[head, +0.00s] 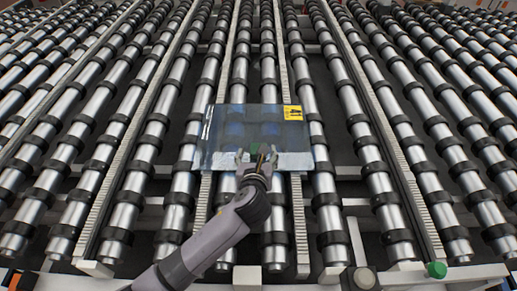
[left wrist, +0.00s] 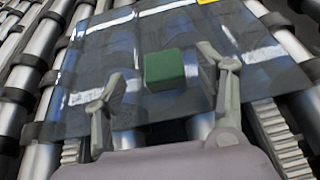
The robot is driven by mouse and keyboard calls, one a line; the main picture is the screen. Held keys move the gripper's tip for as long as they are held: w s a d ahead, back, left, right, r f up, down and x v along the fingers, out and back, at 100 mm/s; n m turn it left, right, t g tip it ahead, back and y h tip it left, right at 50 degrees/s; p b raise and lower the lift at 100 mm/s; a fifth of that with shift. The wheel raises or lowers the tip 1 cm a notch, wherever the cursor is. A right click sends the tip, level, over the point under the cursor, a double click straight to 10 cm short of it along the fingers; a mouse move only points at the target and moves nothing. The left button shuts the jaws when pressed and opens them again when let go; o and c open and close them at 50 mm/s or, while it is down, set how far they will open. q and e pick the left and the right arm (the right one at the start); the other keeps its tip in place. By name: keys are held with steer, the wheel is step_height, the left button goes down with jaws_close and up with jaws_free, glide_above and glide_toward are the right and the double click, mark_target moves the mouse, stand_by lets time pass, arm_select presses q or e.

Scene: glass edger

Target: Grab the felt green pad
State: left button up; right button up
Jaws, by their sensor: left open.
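The green felt pad (left wrist: 165,71) is a small dark green block resting on a glass sheet (left wrist: 100,60). In the left wrist view it lies between and slightly beyond the fingertips of my left gripper (left wrist: 161,66), with a gap on the left and a narrower gap on the right. My left gripper is open and empty. In the head view, my left gripper (head: 256,155) reaches over the near part of the glass sheet (head: 215,130), and the pad is small and largely hidden around the fingers. My right gripper is not in view.
The glass lies on long rows of metal rollers (head: 350,125) with dark rings, separated by pale toothed strips. A yellow label (head: 293,113) is on the glass's far right corner. A green knob (head: 437,269) stands at the near right edge. The space above the rollers looks clear.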

mark_target(258, 145)
arm_select(q)
steer(key=shift+p+x, duration=0.5)
steer(key=shift+x, duration=2.2)
steer(key=shift+s+d+f, duration=0.1)
steer(key=shift+d, duration=0.05)
